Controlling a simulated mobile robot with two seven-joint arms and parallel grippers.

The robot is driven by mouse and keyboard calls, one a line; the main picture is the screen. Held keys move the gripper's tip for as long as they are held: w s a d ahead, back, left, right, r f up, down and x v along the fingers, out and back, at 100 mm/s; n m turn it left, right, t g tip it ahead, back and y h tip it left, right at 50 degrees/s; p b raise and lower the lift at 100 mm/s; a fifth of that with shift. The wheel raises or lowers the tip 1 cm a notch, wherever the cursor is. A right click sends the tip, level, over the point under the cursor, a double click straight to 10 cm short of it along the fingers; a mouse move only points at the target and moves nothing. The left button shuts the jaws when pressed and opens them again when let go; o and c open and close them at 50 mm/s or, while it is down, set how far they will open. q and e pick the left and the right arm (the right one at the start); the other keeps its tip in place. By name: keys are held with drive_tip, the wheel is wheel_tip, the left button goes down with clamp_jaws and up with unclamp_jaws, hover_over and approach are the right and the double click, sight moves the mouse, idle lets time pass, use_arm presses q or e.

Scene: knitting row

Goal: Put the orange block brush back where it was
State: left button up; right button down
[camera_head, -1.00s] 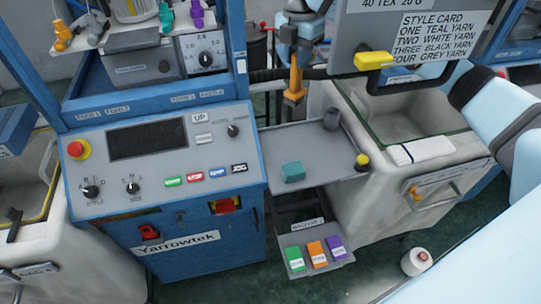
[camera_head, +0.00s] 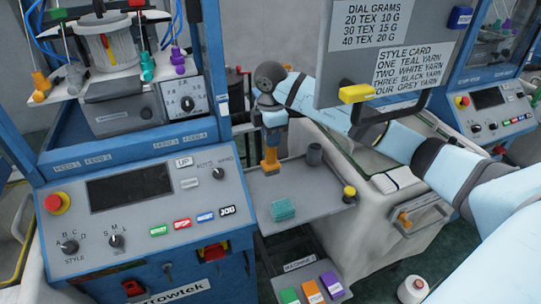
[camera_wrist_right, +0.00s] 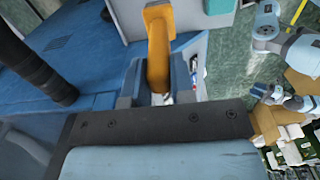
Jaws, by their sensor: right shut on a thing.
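The orange block brush (camera_head: 270,161) is upright in my right gripper (camera_head: 272,137), which points down over the back of the grey side tray (camera_head: 316,200). I cannot tell whether the brush's lower end touches the tray. In the right wrist view the brush (camera_wrist_right: 158,48) sits between the fingers of the right gripper (camera_wrist_right: 157,80), which is shut on it. My left gripper is not in view.
The style card board (camera_head: 395,55) hangs above. Bare tray lies between the items.

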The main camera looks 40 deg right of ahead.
sight(270, 156)
wheel_tip(270, 156, down, 7)
drive_tip(key=shift+r, duration=0.1)
idle(0.3)
drive_tip(key=c, duration=1)
unclamp_jaws()
